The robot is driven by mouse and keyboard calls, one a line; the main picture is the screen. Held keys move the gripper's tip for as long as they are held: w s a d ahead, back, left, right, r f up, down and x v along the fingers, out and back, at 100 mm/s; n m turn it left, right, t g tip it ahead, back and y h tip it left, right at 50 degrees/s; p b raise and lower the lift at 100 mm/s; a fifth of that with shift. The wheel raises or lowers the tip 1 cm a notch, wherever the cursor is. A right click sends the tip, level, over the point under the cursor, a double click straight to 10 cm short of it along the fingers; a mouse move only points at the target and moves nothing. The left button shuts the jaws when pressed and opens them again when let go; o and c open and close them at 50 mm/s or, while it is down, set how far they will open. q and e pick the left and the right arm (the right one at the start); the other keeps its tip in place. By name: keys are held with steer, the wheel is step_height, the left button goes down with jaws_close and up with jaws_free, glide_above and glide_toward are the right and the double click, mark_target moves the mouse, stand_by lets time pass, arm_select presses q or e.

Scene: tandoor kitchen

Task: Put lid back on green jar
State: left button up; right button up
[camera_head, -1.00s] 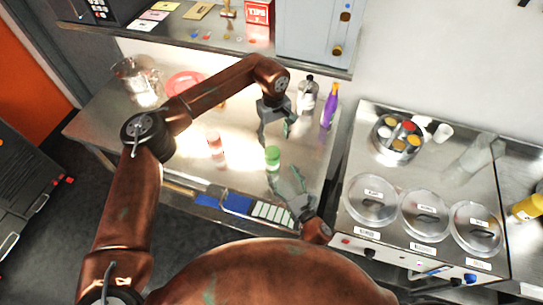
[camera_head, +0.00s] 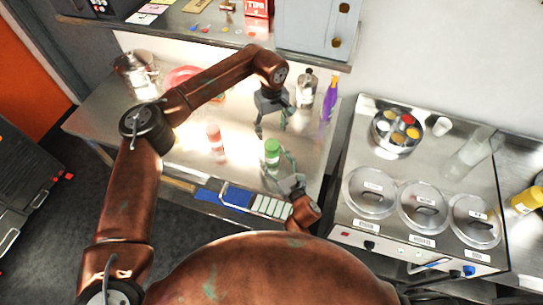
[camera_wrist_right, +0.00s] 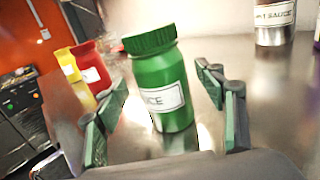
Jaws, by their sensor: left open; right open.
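The green jar (camera_head: 272,152) stands on the steel counter, and its ribbed green lid (camera_wrist_right: 148,40) sits on top of it in the right wrist view. The jar's green body (camera_wrist_right: 162,80) carries a white label. My right gripper (camera_wrist_right: 165,112) is open, with one finger on each side of the jar; it also shows beside the jar in the head view (camera_head: 279,165). A clear gap shows at the right finger. My left gripper (camera_head: 273,124) is open above and behind the jar, apart from it. Whether the lid is fully seated cannot be told.
A red jar (camera_wrist_right: 90,68) and a yellow jar (camera_wrist_right: 68,63) stand to the left. A blue tray (camera_head: 237,198) lies at the front edge. A lidded steel unit (camera_head: 350,205) stands right.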

steer(key=shift+x, duration=1.05)
steer(key=shift+s+d+f, duration=0.1)
steer(key=shift+d, duration=0.05)
